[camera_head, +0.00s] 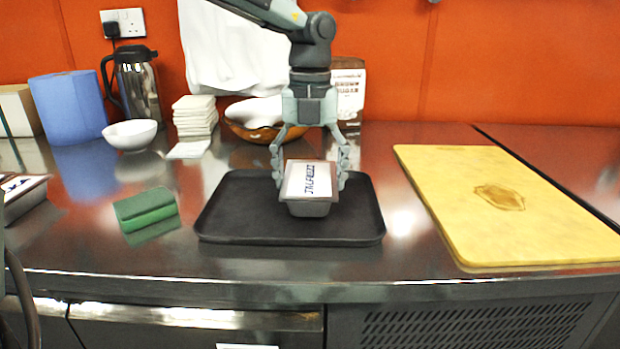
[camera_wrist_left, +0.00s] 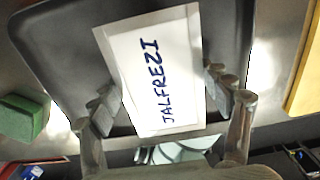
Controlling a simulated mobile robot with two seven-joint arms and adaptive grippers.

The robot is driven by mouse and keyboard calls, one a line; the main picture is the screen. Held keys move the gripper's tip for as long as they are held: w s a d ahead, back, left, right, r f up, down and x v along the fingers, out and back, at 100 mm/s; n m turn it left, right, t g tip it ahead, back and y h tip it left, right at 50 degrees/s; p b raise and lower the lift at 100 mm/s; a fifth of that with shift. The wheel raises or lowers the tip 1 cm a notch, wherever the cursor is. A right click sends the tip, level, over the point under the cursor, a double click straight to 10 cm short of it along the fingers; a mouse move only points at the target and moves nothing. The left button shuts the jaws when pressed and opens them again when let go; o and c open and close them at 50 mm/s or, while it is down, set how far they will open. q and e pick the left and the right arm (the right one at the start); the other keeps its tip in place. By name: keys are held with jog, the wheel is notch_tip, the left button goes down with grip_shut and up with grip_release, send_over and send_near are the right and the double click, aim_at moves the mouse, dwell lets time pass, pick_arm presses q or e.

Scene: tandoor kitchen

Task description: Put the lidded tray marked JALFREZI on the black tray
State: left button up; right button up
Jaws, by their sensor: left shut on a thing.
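The lidded tray marked JALFREZI (camera_head: 308,184) is a small foil container with a white lid and blue lettering. In the head view it is over the middle of the black tray (camera_head: 230,222). My left gripper (camera_head: 309,165) points down and is shut on it, one finger on each side. In the left wrist view the JALFREZI lid (camera_wrist_left: 160,75) lies between the fingers, with the black tray (camera_wrist_left: 60,50) behind it. I cannot tell whether the container's base touches the black tray. My right gripper is not in view.
A green sponge (camera_head: 146,209) lies left of the black tray, and a wooden board (camera_head: 510,205) lies to the right. Another lidded tray (camera_head: 22,192) is at the far left. A white bowl (camera_head: 130,134), stacked white pieces (camera_head: 195,118) and a brown bowl (camera_head: 250,130) stand behind.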

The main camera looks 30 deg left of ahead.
pick_arm(q)
jog(key=shift+f, duration=0.4)
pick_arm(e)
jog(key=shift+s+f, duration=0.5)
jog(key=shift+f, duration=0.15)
pick_arm(q)
jog(key=shift+f, duration=0.1)
